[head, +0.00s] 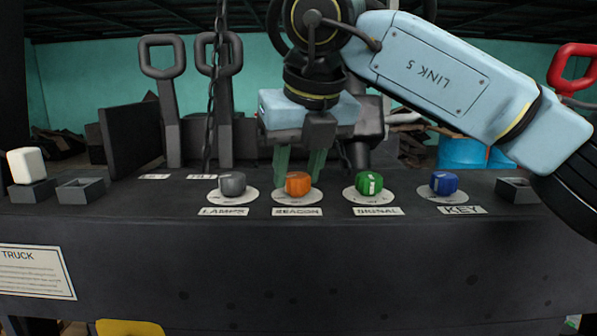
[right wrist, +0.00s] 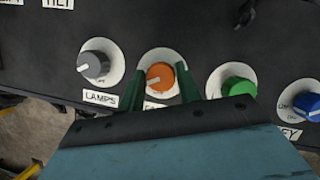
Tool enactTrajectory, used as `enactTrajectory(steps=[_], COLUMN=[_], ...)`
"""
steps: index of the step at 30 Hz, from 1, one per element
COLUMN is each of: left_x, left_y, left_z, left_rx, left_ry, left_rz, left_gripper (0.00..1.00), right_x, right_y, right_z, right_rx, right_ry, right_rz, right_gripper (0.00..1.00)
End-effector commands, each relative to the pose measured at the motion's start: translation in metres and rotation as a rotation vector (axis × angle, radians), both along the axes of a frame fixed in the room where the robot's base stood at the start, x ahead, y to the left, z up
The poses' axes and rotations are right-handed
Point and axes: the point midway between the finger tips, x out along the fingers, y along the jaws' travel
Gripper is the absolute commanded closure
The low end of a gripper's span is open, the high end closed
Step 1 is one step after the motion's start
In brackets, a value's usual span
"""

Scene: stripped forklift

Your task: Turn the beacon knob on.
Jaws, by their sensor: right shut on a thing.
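The orange beacon knob (head: 298,184) sits on a round white plate above the "BEACON" label (head: 297,211) on the dark console. My right gripper (head: 298,178) comes down from above and behind it. In the right wrist view the green fingers stand on either side of the orange knob (right wrist: 160,76), and the gripper (right wrist: 162,85) is shut on it. A pale pointer line shows on the knob, aimed to the lower left in that view. The plate's markings are partly hidden by the fingers. My left gripper is not in view.
The grey lamps knob (head: 232,184) is to the left; the green signal knob (head: 369,184) and blue key knob (head: 444,183) are to the right. Levers (head: 165,100) and a hanging chain (head: 211,100) stand behind. A white block (head: 26,165) sits at far left.

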Motion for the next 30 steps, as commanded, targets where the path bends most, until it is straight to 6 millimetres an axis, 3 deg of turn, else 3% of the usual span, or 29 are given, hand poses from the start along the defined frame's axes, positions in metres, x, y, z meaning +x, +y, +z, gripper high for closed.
enactTrajectory(steps=[17, 18, 22, 30], left_x=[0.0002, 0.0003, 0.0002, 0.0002], left_y=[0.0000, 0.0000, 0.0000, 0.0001], left_z=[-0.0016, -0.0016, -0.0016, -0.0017], left_rx=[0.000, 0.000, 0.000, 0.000], left_ry=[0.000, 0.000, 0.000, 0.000], left_rz=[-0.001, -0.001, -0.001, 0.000], left_gripper=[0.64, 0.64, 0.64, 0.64], right_x=[0.0001, 0.0001, 0.0001, 0.0000], right_y=[-0.0002, -0.0002, -0.0001, -0.0001], right_z=[0.0012, 0.0012, 0.0010, 0.0007], right_rx=[0.002, 0.002, 0.001, 0.000], right_ry=[0.000, 0.000, 0.000, 0.000], right_rz=[-0.035, -0.035, -0.034, -0.032], right_gripper=[0.89, 0.62, 0.45, 0.44])
